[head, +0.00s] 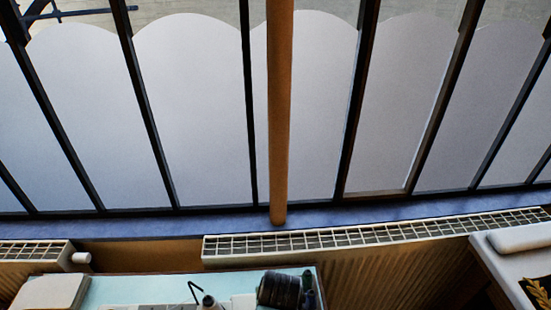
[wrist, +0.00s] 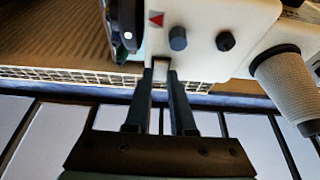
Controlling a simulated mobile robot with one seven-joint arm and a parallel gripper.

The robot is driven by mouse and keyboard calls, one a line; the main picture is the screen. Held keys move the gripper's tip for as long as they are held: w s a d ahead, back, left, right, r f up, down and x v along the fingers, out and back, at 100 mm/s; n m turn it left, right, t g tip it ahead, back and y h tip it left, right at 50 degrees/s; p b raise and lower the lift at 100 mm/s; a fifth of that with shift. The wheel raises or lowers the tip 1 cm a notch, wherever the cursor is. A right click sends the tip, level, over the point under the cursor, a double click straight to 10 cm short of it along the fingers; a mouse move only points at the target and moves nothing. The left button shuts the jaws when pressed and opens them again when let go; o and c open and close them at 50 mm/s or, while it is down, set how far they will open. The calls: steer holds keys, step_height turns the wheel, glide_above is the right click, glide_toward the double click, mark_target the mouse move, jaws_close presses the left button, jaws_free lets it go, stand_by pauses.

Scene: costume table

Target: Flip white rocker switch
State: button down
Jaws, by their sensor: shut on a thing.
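My gripper (wrist: 160,74) shows in the wrist view, its two dark fingers pointing up to the lower edge of a white machine body (wrist: 205,22). The fingertips are shut on a small pale piece (wrist: 160,68), which looks like the white rocker switch. The fingers hide its sides, so I cannot tell which way it is tilted. In the head view my gripper is not visible, and no switch can be made out.
The machine has a red triangle mark (wrist: 156,19) and dark knobs (wrist: 178,38). A grey thread cone (wrist: 287,80) is at right. In the head view, a pale blue table (head: 140,288) stands before a radiator (head: 380,235) and window; a white armrest-like object (head: 515,250) is at right.

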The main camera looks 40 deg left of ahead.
steer(key=shift+w+a+r+g+h+p, duration=0.2)
steer(key=shift+w+r+g+h+p, duration=0.15)
steer(key=shift+h+p, duration=0.4)
steer(key=shift+a+f+g+h, duration=0.25)
steer(key=shift+f+g+h, duration=0.05)
steer(key=shift+g+h, duration=0.4)
steer(key=c, duration=0.8)
jaws_free()
steer(key=shift+o, duration=0.2)
